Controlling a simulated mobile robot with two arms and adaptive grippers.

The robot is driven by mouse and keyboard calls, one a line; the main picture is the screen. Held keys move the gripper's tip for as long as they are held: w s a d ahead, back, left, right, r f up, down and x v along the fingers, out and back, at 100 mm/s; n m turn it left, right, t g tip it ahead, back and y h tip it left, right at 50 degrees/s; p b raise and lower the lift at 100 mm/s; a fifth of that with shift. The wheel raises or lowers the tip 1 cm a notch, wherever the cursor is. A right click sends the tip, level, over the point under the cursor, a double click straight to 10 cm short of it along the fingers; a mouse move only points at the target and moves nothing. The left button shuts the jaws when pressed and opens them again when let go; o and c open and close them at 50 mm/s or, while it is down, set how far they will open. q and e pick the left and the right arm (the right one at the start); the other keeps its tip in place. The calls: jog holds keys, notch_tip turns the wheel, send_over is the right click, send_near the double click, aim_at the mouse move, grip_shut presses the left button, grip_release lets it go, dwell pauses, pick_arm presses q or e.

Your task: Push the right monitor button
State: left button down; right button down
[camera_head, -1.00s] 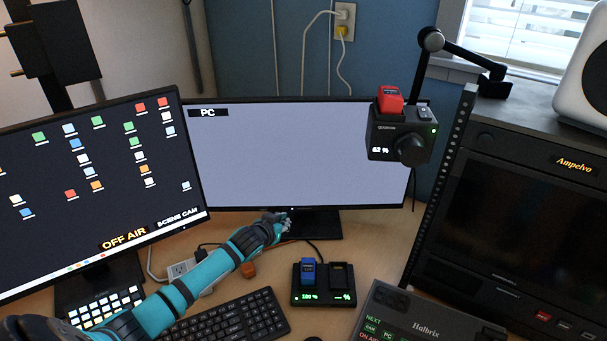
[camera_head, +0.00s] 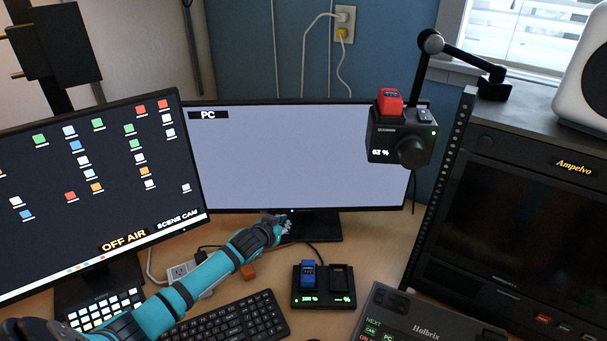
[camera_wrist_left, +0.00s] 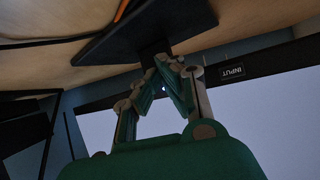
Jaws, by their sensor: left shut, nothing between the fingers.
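The right monitor (camera_head: 290,155) stands at the back with a lit, pale screen labelled PC. A small light (camera_head: 291,210) shows on its lower bezel near the middle. My left gripper (camera_head: 285,223) is shut and empty, just below that bezel and in front of the stand. In the left wrist view the picture is upside down: the gripper (camera_wrist_left: 165,66) has its fingertips together by the bezel, and the small light (camera_wrist_left: 163,88) shows between the fingers. An INPUT label (camera_wrist_left: 232,70) is beside them. I see no clear button, and cannot tell whether the fingertips touch the bezel. My right gripper is out of view.
The left monitor (camera_head: 90,180) reads OFF AIR. A keyboard (camera_head: 235,322) and a battery charger (camera_head: 323,298) lie in front on the desk. A black rack (camera_head: 510,220) stands at right.

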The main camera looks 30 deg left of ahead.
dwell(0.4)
pick_arm(q)
jog(key=shift+w+a, duration=0.25)
jog(key=shift+w, duration=0.15)
jog(key=shift+w+a, duration=0.1)
jog(key=shift+w, duration=0.05)
dwell(0.4)
jog(key=shift+s+d+r+p, duration=0.15)
jog(key=shift+s+d+p, duration=0.1)
jog(key=shift+s+p, duration=0.3)
jog(key=shift+d, duration=0.1)
